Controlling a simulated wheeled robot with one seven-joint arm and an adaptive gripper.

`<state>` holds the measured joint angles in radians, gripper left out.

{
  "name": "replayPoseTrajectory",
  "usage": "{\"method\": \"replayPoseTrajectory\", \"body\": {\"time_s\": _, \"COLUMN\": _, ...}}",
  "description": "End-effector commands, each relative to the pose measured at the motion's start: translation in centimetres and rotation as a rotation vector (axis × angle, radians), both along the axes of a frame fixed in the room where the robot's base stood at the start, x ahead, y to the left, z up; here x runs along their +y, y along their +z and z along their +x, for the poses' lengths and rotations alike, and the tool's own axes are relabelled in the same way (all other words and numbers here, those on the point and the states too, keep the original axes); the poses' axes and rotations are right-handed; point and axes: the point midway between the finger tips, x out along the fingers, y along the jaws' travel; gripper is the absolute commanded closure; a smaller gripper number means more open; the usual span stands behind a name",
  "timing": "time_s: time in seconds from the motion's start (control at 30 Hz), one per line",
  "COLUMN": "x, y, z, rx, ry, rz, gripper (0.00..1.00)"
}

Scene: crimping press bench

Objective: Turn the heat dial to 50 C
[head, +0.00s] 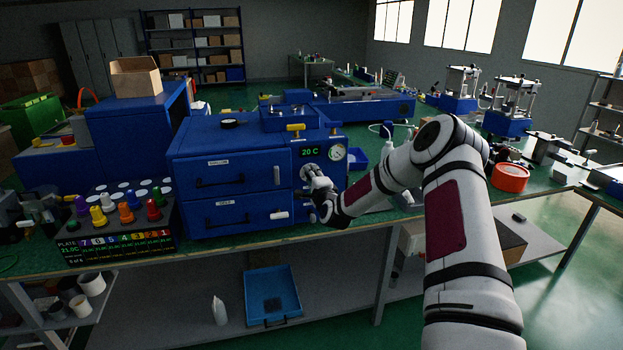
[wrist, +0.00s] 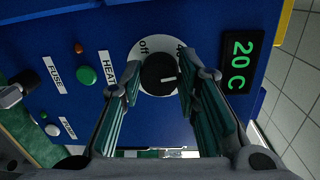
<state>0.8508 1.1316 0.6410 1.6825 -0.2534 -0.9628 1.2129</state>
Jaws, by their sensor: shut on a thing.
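The heat dial (wrist: 158,72) is a round black knob with a white mark on a white disc, on the blue press front. In the wrist view the disc shows "off" at upper left and a partly covered number at upper right. The white mark points to the right. My gripper (wrist: 158,85) has one finger on each side of the knob and is shut on it. The green display (wrist: 238,62) reads 20 C; it also shows in the head view (head: 310,151). In the head view my gripper (head: 312,180) is at the press front and hides the dial.
A green button (wrist: 87,75) and FUSE and HEAT labels are beside the dial. A round gauge (head: 337,152) is right of the display. The blue press (head: 230,165) has two drawers at left. A rack of coloured knobs (head: 120,212) stands at the bench's front left.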

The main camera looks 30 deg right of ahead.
Motion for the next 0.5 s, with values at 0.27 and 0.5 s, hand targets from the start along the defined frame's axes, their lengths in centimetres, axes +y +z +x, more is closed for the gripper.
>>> {"method": "replayPoseTrajectory", "body": {"time_s": 0.27, "x": -0.21, "y": 0.1, "z": -0.03, "rx": -0.036, "ry": -0.003, "rz": 0.121, "gripper": 0.98}}
{"method": "replayPoseTrajectory", "body": {"time_s": 0.5, "x": -0.2, "y": 0.08, "z": -0.03, "rx": -0.046, "ry": -0.003, "rz": 0.157, "gripper": 0.98}}
